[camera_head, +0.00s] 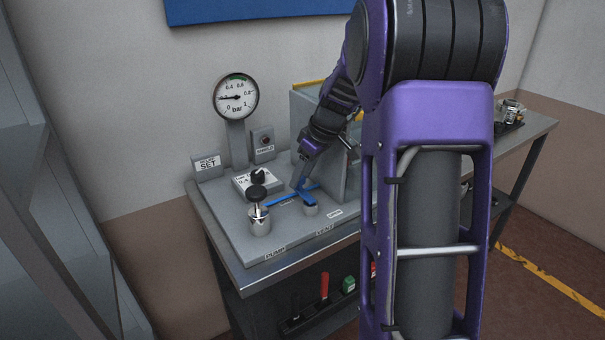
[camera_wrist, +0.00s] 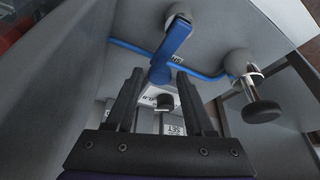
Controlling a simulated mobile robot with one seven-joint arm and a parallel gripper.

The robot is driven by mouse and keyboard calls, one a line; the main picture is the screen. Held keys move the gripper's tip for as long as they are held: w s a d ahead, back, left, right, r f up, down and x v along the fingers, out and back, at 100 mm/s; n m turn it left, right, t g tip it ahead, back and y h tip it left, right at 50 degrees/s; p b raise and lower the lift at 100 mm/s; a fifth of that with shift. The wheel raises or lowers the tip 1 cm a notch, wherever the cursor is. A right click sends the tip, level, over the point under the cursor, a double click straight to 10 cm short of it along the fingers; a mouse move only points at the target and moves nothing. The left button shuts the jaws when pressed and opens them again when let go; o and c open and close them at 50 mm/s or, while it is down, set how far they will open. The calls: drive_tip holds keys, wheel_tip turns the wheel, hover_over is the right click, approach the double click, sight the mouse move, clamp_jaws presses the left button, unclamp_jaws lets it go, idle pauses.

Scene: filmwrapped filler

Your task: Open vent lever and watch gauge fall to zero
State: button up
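The vent lever (camera_head: 308,197) is blue and sits on the grey bench panel behind the VENT label, beside a blue line. In the wrist view the lever (camera_wrist: 176,46) runs from a round pivot toward my fingertips. My gripper (camera_head: 302,181) reaches down over the lever from behind. In the wrist view my gripper (camera_wrist: 161,76) has its two dark fingers apart, with the lever's near end between or just beyond the tips; contact is not clear. The round gauge (camera_head: 236,97) is marked in bar. Its needle points left, between 0 and 0.4, at roughly 0.2.
A black-knobbed pump (camera_head: 258,209) stands left of the lever, also in the wrist view (camera_wrist: 260,108). A dial box (camera_head: 255,180), a relief SET sign (camera_head: 208,165) and a small lamp box (camera_head: 264,142) stand behind. A grey block (camera_head: 343,180) is close right of my gripper.

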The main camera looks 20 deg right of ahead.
clamp_jaws()
